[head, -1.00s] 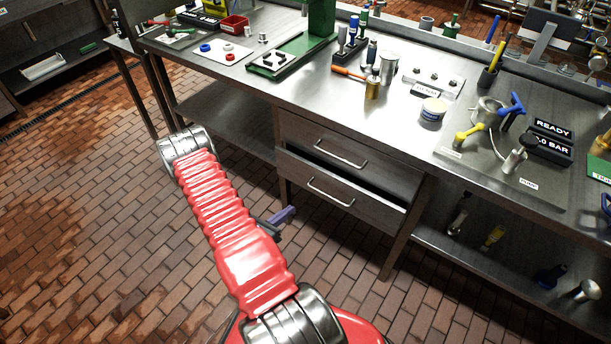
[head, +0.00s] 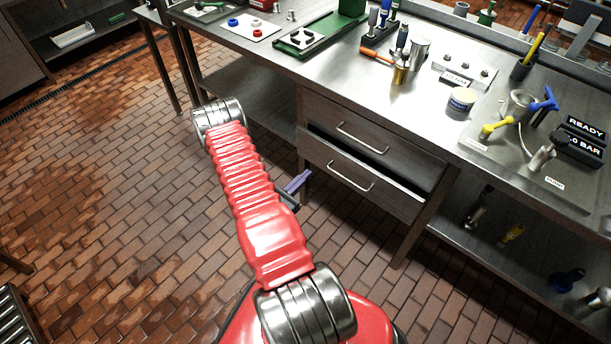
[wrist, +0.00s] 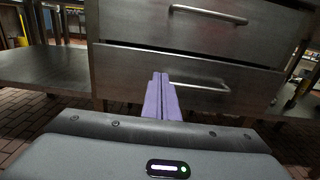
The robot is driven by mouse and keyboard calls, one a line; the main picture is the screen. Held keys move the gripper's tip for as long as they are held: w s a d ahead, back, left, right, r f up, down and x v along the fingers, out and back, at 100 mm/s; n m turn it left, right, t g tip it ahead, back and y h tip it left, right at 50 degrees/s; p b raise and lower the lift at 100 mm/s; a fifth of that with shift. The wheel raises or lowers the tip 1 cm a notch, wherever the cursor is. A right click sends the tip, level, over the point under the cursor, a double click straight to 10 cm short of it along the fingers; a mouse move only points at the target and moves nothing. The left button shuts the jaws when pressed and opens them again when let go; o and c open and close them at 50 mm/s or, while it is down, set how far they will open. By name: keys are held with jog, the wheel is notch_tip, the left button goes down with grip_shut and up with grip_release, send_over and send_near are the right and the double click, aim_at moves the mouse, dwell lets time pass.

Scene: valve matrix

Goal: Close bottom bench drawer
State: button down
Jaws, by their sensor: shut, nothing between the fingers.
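The bottom bench drawer (head: 345,182) sticks out from under the bench, with a dark gap along its top edge. It has a silver bar handle (head: 338,177). The drawer above it (head: 340,128) looks flush. In the wrist view the bottom drawer's front (wrist: 130,75) and its handle (wrist: 200,87) are straight ahead. My gripper (head: 302,178) has purple fingers and is low, at the left end of the bottom drawer's front.
The steel bench top (head: 420,108) carries tools, a tub (head: 461,100) and a valve plate (head: 530,180). A bench leg (head: 425,230) stands right of the drawers. A lower shelf (head: 245,110) runs to the left. The brick floor (head: 130,200) in front is clear.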

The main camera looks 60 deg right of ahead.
aim_at(331, 151)
jog(key=x, duration=1.2)
jog(key=shift+d, duration=0.15)
